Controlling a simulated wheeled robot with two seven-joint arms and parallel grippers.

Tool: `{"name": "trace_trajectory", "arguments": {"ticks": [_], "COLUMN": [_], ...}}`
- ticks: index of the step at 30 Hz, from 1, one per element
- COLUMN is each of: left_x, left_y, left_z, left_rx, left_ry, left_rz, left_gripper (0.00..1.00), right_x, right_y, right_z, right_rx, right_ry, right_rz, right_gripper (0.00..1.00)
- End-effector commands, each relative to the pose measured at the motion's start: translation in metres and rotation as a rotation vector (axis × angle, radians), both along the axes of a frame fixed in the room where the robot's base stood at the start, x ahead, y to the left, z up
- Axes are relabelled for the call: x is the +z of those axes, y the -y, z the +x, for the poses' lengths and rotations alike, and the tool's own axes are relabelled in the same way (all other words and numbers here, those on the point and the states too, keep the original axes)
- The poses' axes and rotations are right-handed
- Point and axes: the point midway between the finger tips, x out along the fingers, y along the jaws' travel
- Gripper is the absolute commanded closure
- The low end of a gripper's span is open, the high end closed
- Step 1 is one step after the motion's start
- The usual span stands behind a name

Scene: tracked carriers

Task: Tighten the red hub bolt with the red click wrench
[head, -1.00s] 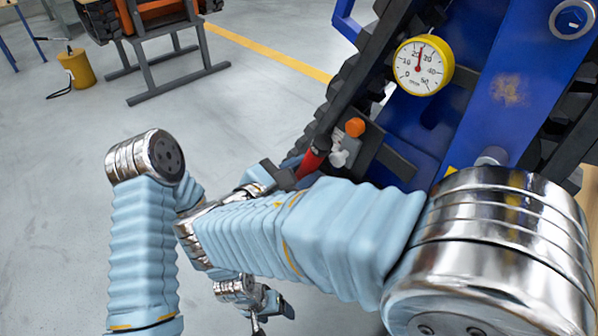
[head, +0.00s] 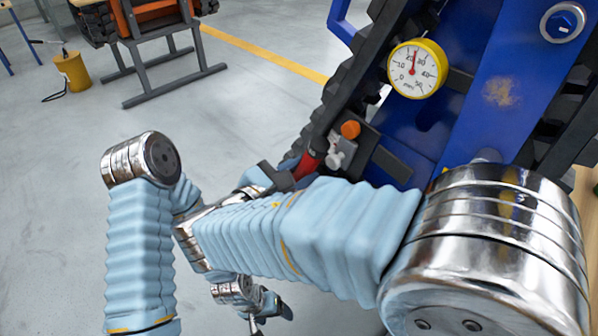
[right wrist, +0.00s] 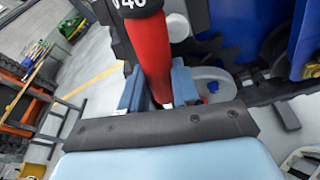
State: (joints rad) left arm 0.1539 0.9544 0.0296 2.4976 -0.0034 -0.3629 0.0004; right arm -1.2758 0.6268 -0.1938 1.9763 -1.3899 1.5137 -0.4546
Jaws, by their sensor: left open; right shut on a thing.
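The red click wrench (head: 314,159) shows as a short piece of red handle beside the tracked carrier. In the right wrist view its red handle (right wrist: 151,50) rises between two blue fingers, with a black collar marked "40" at the top edge. My right gripper (right wrist: 158,92) is shut on this handle. In the head view my right forearm hides most of that gripper and the wrench's lower part. My left gripper (head: 267,310) is low in the head view, open and empty, away from the carrier. I cannot make out the red hub bolt in either view.
The blue carrier frame (head: 455,130) with black track stands close on the right. It bears a yellow-rimmed dial gauge (head: 417,68) and an orange knob (head: 350,129) on a grey fitting. A yellow canister (head: 73,71) stands at the back left.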

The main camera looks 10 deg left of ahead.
Motion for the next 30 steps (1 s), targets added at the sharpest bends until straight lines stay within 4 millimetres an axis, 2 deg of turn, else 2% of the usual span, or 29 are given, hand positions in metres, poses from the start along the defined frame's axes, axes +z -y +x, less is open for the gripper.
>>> {"name": "trace_trajectory", "arguments": {"ticks": [30], "left_x": [0.0022], "left_y": [0.0], "left_z": [0.0], "left_rx": [0.0], "left_ry": [0.0], "left_rz": [0.0], "left_gripper": [0.27], "right_x": [0.0018], "right_y": [0.0063], "right_z": [0.007], "right_rx": [0.008], "right_ry": [0.004], "right_rz": [-0.002], "right_gripper": [1.0]}}
